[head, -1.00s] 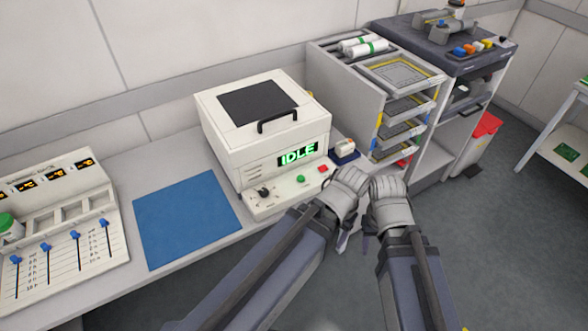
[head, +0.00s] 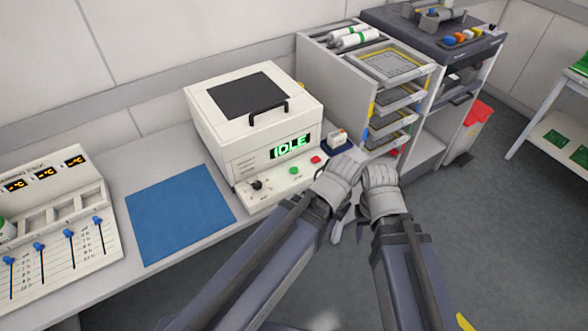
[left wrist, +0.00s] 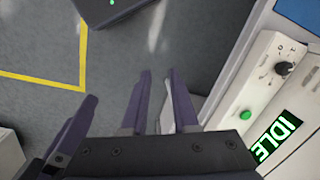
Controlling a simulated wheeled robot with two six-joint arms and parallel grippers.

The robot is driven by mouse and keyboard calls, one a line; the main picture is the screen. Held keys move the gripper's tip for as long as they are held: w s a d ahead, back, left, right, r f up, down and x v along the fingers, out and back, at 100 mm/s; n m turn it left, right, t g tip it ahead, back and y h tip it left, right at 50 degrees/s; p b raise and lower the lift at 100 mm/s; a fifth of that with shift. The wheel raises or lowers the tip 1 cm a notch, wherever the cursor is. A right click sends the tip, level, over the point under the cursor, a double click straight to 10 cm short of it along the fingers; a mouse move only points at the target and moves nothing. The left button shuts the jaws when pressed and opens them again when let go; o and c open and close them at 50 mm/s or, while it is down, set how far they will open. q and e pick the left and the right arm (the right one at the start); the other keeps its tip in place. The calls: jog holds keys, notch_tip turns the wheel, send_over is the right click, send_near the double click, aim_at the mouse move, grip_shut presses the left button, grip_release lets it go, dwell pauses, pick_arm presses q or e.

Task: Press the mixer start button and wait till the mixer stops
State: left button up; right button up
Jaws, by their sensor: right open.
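The mixer (head: 245,140) is a white box with a dark lid panel and black handle. Its display (head: 290,146) reads IDLE in green. On its front ledge are a green button (head: 293,171), a red button (head: 315,160) and a black knob (head: 257,185). The green button also shows in the left wrist view (left wrist: 245,115). My left gripper (head: 337,229) hangs right of and below the buttons, apart from them. In the left wrist view its fingers (left wrist: 158,85) stand apart with nothing gripped. My right gripper (head: 362,218) is open close beside it, its fingers partly hidden.
A blue mat (head: 180,215) lies left of the mixer, with a slider panel (head: 60,220) further left. A tray rack (head: 345,85) stands right of the mixer. A red bin (head: 478,120) stands beyond. Floor (head: 490,240) at right is clear.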

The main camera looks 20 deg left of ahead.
pick_arm(q)
grip_shut()
dwell(1.1)
